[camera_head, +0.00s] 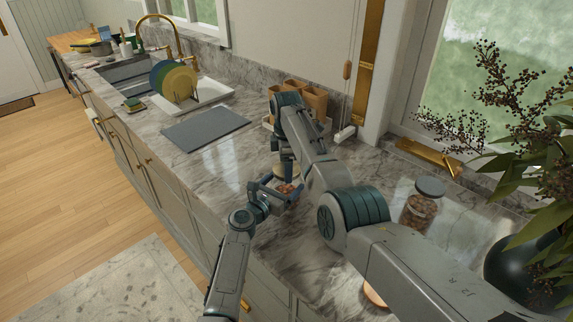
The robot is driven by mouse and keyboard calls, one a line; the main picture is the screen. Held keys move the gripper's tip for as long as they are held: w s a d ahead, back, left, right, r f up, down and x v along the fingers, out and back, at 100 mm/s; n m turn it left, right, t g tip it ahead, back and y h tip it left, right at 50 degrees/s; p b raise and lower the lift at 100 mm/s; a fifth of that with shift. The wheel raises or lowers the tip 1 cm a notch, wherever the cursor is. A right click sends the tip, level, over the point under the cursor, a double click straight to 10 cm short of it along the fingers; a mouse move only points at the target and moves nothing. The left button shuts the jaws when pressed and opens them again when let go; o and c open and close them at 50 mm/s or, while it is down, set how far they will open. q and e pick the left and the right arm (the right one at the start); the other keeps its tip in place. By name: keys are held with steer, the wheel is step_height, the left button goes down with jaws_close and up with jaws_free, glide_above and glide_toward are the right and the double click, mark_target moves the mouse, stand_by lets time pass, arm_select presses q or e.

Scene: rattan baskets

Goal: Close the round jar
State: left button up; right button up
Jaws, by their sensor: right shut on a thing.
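A small jar with brown contents (286,188) stands on the marble counter at the middle of the view, mostly hidden by my grippers. My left gripper (283,192) reaches in from below, with its fingers at the jar's sides; I cannot tell whether they press on it. My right arm arches over, and my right gripper (286,168) points down above the jar. It is shut on a pale round lid (279,172), which is at the jar's top. I cannot tell whether the lid touches the rim.
A glass jar with a grey lid (421,202) stands right of my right arm. A plant in a dark vase (522,266) fills the right edge. A grey mat (206,128), a plate rack (178,85) and wooden containers (315,100) lie farther back. The counter (215,175) left of the jar is clear.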

steer(key=m, duration=0.5)
steer(key=shift+m, duration=0.3)
steer(key=m, duration=1.8)
steer(key=shift+f, duration=0.1)
steer(key=o, duration=1.1)
steer(key=shift+o, duration=0.2)
step_height(320, 180, up, 12)
